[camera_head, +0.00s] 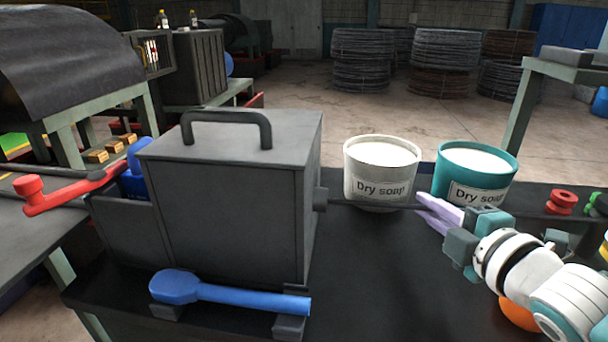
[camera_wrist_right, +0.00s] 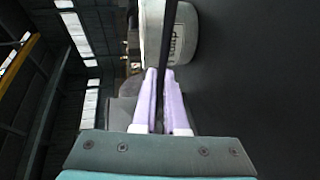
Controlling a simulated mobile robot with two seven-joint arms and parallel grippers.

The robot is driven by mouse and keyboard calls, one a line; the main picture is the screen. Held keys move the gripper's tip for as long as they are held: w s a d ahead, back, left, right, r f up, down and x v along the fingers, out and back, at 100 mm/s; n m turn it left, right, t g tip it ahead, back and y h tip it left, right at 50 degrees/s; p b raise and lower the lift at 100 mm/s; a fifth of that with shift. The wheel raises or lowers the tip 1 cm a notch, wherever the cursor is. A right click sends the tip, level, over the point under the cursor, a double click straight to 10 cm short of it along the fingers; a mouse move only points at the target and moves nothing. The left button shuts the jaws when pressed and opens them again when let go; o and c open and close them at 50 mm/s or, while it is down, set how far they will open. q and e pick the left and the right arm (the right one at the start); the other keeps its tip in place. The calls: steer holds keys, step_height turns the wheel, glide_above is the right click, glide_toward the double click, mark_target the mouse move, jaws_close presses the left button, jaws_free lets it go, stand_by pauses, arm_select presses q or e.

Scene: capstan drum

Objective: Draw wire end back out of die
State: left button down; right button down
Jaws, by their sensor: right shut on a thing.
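A dark wire (camera_head: 365,206) runs to the right from a short round stub (camera_head: 321,199) on the right wall of a grey metal box (camera_head: 235,215). The die itself is not clearly visible; the stub is where the wire meets the box. My right gripper (camera_head: 423,207) has lilac fingers shut on the wire, right of the box and in front of the soap pots. In the right wrist view the wire (camera_wrist_right: 169,42) passes between the lilac fingers (camera_wrist_right: 161,75). My left gripper is not in view.
A white pot (camera_head: 382,170) and a teal pot (camera_head: 475,175), both labelled "Dry soap", stand behind the wire. A blue tool (camera_head: 230,291) lies before the box. A red spool (camera_head: 562,202) is at the right. The black bench (camera_head: 380,290) is clear in front.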

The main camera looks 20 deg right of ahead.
steer(key=s+d, duration=0.2)
steer(key=d, duration=0.1)
steer(key=s+d, duration=0.2)
steer(key=d, duration=0.2)
steer(key=s+d, duration=0.2)
steer(key=d, duration=0.1)
steer(key=shift+s+d, duration=0.2)
steer(key=c, duration=1)
jaws_free()
steer(key=shift+b, duration=0.3)
steer(key=v, duration=1)
steer(key=shift+p, duration=0.4)
